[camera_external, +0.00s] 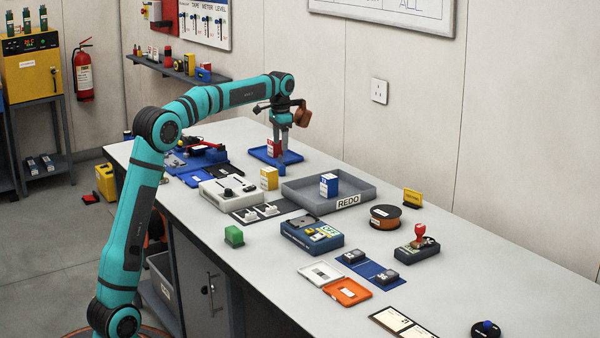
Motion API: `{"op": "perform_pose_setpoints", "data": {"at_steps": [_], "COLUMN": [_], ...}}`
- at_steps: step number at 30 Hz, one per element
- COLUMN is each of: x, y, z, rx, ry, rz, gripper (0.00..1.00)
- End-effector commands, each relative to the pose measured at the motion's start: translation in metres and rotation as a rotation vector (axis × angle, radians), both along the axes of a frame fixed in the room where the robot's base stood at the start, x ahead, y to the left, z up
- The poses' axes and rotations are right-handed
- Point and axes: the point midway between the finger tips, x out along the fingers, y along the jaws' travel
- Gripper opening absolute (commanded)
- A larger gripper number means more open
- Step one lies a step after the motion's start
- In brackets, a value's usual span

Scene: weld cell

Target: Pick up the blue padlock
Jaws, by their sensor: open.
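I cannot clearly make out a blue padlock; at this size no thing shows a plain shackle. The blue thing that stands out most is a small blue and white block (329,186) inside the grey REDO tray (304,203). My gripper (281,153) is at the far part of the bench, pointing down over a small blue tray (290,158). Its jaws are open. A red block (271,148) shows close beside the fingers; I cannot tell whether they touch it. The fingers partly hide the tray.
A yellow block (269,178) and a white case (229,190) stand left of the REDO tray. Blue and red items (190,157) crowd the far left.

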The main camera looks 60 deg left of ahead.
Motion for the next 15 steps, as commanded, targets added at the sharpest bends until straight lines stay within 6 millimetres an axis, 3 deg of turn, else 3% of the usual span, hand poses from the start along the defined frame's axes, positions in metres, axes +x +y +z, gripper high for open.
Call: {"op": "perform_pose_setpoints", "data": {"at_steps": [6, 15], "x": [0.000, 0.000], "y": [0.000, 0.000], "z": [-0.035, -0.052], "rx": [-0.001, 0.000], "ry": [0.001, 0.000], "rz": [0.000, 0.000], "gripper": [0.65, 0.65]}}
